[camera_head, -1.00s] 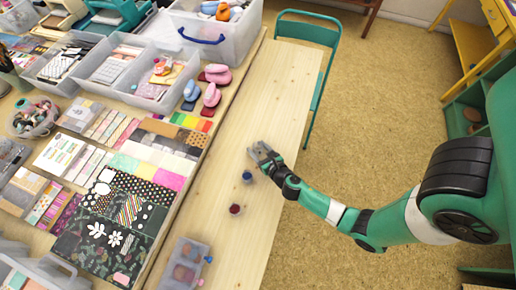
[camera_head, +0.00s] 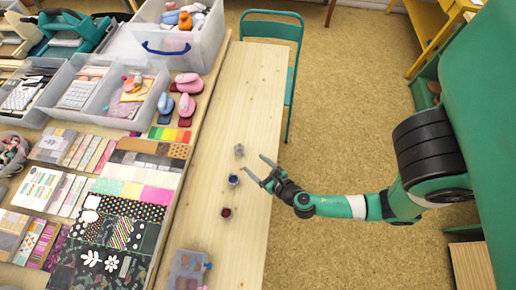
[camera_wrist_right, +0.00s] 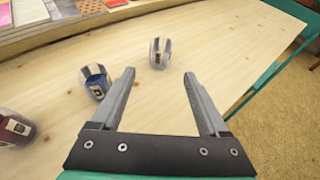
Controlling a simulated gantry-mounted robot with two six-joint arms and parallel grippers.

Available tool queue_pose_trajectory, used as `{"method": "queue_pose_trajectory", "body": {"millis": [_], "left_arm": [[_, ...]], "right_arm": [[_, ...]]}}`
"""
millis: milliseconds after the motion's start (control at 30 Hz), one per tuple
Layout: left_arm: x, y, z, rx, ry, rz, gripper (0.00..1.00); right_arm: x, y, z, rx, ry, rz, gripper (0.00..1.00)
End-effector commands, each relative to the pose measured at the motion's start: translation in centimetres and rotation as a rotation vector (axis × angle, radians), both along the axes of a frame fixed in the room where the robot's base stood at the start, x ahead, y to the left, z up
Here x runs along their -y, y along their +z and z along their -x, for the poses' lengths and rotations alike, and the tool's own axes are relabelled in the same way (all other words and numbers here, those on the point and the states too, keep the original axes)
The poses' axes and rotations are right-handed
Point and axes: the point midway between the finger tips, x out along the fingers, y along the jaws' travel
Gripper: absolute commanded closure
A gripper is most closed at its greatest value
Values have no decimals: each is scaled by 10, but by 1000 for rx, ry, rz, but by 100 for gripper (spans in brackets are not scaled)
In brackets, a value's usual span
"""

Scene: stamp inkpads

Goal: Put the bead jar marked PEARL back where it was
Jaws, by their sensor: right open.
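A pale, clear bead jar (camera_head: 239,150) stands upright on the bare wooden strip, farthest back of three jars in a row. Its label is too small to read. A blue jar (camera_head: 233,180) and a dark red jar (camera_head: 226,213) stand nearer. My right gripper (camera_head: 255,165) is open and empty, just right of the pale and blue jars. In the right wrist view the pale jar (camera_wrist_right: 160,52) is beyond the open fingertips (camera_wrist_right: 159,75), apart from them. The blue jar (camera_wrist_right: 96,82) is left of the left finger, and the red jar (camera_wrist_right: 14,127) is cut by the edge. My left gripper is out of view.
A clear box with pink and blue knobs (camera_head: 187,270) stands at the near end of the strip. Paper samples (camera_head: 120,200), bins (camera_head: 95,95) and punches (camera_head: 188,83) fill the left side. A green chair (camera_head: 272,28) stands at the far end. The far strip is clear.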

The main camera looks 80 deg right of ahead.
Motion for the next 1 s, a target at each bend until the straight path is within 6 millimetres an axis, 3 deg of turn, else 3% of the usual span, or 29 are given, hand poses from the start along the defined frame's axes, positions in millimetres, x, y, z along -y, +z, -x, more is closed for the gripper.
{"method": "queue_pose_trajectory", "body": {"millis": [533, 600, 667, 767, 833, 867, 900, 967, 1000], "left_arm": [[0, 1, 0, 0, 0, 0, 46], [0, 1, 0, 0, 0, 0, 46], [0, 1, 0, 0, 0, 0, 46], [0, 1, 0, 0, 0, 0, 46], [0, 1, 0, 0, 0, 0, 46], [0, 1, 0, 0, 0, 0, 46], [0, 1, 0, 0, 0, 0, 46], [0, 1, 0, 0, 0, 0, 46], [0, 1, 0, 0, 0, 0, 46]], "right_arm": [[-4, 5, 5, 8, -3, -3, 22], [-6, 12, -7, 57, -21, -47, 22], [-10, 28, -32, 156, -55, -137, 22], [-23, 80, -96, 438, -136, -424, 22], [-35, 138, -148, 686, -179, -710, 22], [-41, 168, -168, 791, -187, -844, 22], [-48, 209, -192, 924, -187, -1028, 22], [-60, 274, -218, 1095, -164, -1310, 22], [-68, 319, -230, 1189, -130, -1500, 22]]}}
